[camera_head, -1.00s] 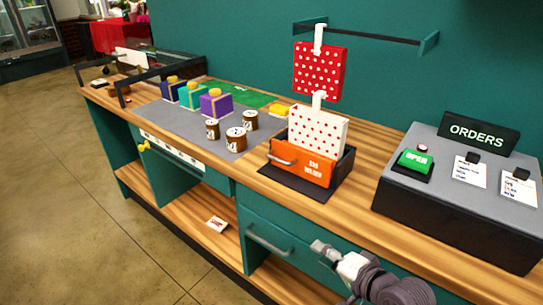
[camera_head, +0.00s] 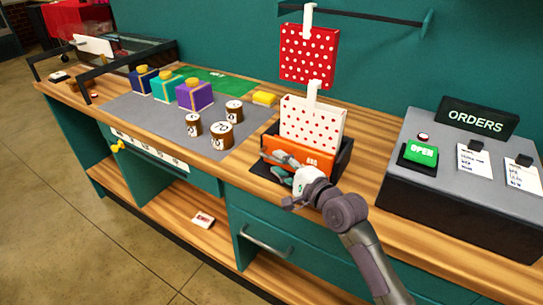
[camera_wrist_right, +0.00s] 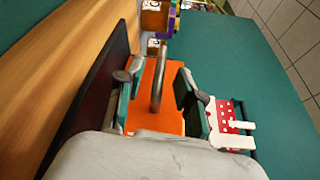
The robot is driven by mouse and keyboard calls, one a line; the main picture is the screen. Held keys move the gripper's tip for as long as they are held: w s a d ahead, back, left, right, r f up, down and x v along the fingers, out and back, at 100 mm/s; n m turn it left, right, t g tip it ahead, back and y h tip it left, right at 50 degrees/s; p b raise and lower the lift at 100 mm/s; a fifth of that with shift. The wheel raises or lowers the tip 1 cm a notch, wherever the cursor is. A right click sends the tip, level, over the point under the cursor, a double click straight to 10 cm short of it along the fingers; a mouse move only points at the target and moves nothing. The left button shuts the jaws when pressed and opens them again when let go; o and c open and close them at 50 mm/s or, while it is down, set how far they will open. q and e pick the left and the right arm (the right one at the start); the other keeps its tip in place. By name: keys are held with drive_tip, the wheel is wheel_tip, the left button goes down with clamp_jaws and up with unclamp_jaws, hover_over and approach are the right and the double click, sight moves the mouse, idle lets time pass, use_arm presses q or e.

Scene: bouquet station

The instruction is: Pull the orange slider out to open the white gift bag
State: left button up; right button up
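The orange slider (camera_head: 312,161) is the front of a dark box (camera_head: 344,158) on the counter; its grey bar handle shows in the right wrist view (camera_wrist_right: 158,85). The white gift bag with red dots (camera_head: 312,124) stands upright in the box behind the slider. My right gripper (camera_head: 284,176) is in front of the slider at the handle and covers part of its face. In the right wrist view its two fingers (camera_wrist_right: 158,98) are apart, with the handle between them and a gap on both sides. My left gripper is not in view.
A red dotted bag (camera_head: 308,54) hangs from a wall rail above. Brown cans (camera_head: 221,136) and wrapped boxes (camera_head: 194,95) stand on the grey mat to the left. The orders console (camera_head: 450,200) stands to the right. A drawer handle (camera_head: 264,243) is below the counter.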

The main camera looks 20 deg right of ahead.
sight(276, 161)
drive_tip(key=x, duration=0.2)
drive_tip(key=shift+w+a, duration=0.1)
drive_tip(key=shift+w, duration=0.15)
drive_tip(key=shift+w+a, duration=0.1)
drive_tip(key=shift+w, duration=0.25)
drive_tip(key=shift+w+a+f, duration=0.1)
drive_tip(key=shift+w, duration=0.15)
drive_tip(key=shift+c, duration=0.6)
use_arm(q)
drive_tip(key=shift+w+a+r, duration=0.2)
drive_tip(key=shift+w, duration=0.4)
use_arm(e)
clamp_jaws()
